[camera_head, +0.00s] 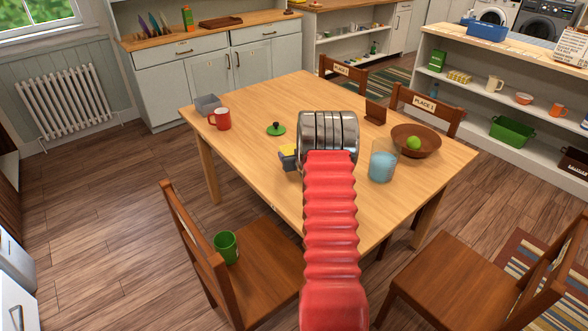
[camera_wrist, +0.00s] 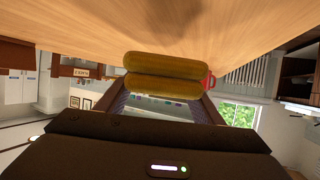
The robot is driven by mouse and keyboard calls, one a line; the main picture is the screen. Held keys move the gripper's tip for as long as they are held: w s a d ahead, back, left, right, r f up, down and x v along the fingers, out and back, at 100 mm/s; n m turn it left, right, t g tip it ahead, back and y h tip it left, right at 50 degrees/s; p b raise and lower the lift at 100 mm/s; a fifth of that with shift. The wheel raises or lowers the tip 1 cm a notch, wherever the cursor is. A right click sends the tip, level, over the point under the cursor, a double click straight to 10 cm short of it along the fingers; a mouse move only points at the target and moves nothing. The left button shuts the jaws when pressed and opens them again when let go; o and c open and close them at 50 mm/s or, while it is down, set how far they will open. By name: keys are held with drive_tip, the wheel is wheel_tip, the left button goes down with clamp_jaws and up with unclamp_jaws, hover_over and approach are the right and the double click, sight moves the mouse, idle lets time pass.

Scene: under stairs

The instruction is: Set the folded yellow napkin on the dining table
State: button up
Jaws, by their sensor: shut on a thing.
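The folded yellow napkin (camera_wrist: 165,73) is gripped between the two fingers of my gripper (camera_wrist: 165,100) in the wrist view, its folds showing as rolled layers. In the head view a small part of the napkin (camera_head: 287,149) shows beside my gripper (camera_head: 289,160), partly hidden by my arm. The wooden dining table (camera_head: 245,95) lies beneath it. The tabletop (camera_wrist: 90,35) fills the upper part of the wrist view, close to the napkin. I cannot tell whether the napkin touches the table.
A blue-filled glass (camera_head: 382,165) and wooden bowl (camera_head: 417,142) stand right of my arm. Chairs surround the table; a green cup (camera_head: 226,247) sits on one.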

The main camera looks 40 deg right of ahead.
drive_tip(key=shift+f, duration=0.8)
drive_tip(key=shift+f, duration=0.1)
drive_tip(key=shift+f, duration=1.8)
drive_tip(key=shift+f, duration=0.1)
drive_tip(key=o, duration=1.5)
